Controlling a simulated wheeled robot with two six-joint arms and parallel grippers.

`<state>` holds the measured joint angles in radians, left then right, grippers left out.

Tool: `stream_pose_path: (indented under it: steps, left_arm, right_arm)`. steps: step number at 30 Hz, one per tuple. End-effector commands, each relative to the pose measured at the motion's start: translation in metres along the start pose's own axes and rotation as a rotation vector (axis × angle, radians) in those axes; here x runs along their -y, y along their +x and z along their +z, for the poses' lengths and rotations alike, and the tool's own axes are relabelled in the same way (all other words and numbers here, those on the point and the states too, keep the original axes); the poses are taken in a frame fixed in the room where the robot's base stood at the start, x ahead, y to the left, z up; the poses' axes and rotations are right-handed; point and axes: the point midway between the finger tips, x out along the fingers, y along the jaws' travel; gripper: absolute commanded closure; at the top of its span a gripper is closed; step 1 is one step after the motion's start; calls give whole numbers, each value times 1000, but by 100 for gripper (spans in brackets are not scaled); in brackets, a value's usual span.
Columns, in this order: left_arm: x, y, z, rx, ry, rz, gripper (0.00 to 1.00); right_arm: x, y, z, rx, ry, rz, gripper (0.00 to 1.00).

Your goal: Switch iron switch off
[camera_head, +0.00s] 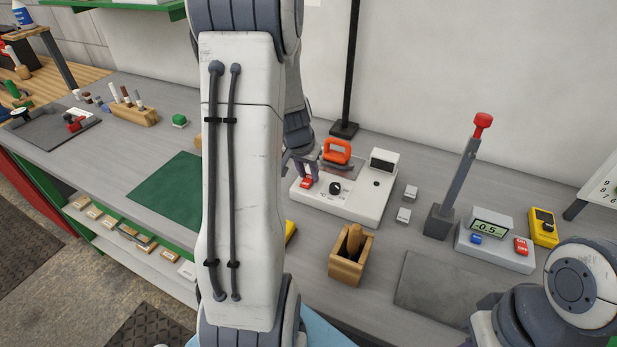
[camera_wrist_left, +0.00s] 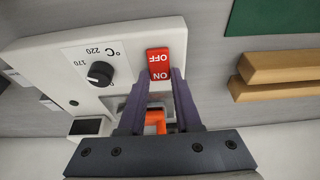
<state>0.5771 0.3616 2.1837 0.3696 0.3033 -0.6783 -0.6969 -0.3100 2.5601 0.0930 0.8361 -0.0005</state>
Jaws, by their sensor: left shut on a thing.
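The iron switch (camera_head: 306,182) is a small red rocker on the white iron station (camera_head: 362,206), at its front left corner. In the left wrist view the switch (camera_wrist_left: 159,62) shows white OFF and ON lettering upside down; I cannot tell which side is pressed. My left gripper (camera_head: 303,170) is down at the switch. In the left wrist view its purple fingers (camera_wrist_left: 158,80) are shut on the switch, one on each side of its ON end. The orange iron handle (camera_head: 337,151) is behind the switch and partly hidden by the fingers in the left wrist view (camera_wrist_left: 155,121). My right gripper is out of view.
A black knob (camera_head: 335,188) is beside the switch. A wooden holder (camera_head: 350,262) stands in front of the station. A device with another red switch (camera_head: 521,246) and a red-topped lever (camera_head: 460,180) are to the right. A green mat (camera_head: 172,190) lies left.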

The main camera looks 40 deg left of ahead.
Motion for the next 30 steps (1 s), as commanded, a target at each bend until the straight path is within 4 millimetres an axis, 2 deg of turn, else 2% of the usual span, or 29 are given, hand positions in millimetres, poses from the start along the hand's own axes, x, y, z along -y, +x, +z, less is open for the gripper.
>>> stream_pose_path:
  steps: [5,6,8,9,20,23,30]
  left_arm:
    - [0,-1,-2,-3,0,0,100]
    - [0,-1,-2,-3,0,0,64]
    - [0,-1,-2,-2,0,0,41]
    - [0,-1,-1,-2,0,0,38]
    - [0,-5,-1,-1,1,0,38]
    - [0,-18,-2,-4,1,-1,38]
    - [0,-66,-2,-6,2,-2,38]
  right_arm:
    - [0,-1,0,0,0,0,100]
    - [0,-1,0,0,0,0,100]
    - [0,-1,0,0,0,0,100]
    - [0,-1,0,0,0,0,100]
    - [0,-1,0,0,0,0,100]
    - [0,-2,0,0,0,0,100]
    - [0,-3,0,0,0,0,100]
